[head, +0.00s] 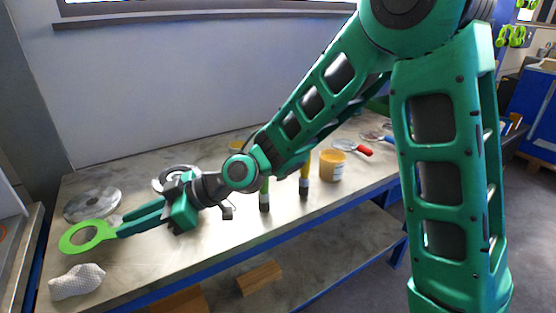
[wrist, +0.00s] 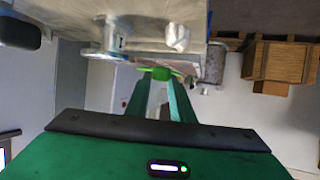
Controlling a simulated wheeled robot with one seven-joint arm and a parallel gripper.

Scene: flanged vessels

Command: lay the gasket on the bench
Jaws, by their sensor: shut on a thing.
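The gasket (head: 66,241) is a flat bright-green ring. It shows at the left end of the bench (head: 230,232) in the head view, and as a thin green edge in the wrist view (wrist: 160,72). My gripper (head: 118,227) is shut on the near side of the ring, its two green fingers pointing left. The fingers also show in the wrist view (wrist: 162,90). The ring looks roughly level over the bench top. I cannot tell how much space, if any, lies under it.
A grey metal disc (head: 92,204) lies just behind the gasket, and a crumpled white cloth (head: 77,281) lies in front. Wooden blocks (head: 260,277) sit on the lower shelf.

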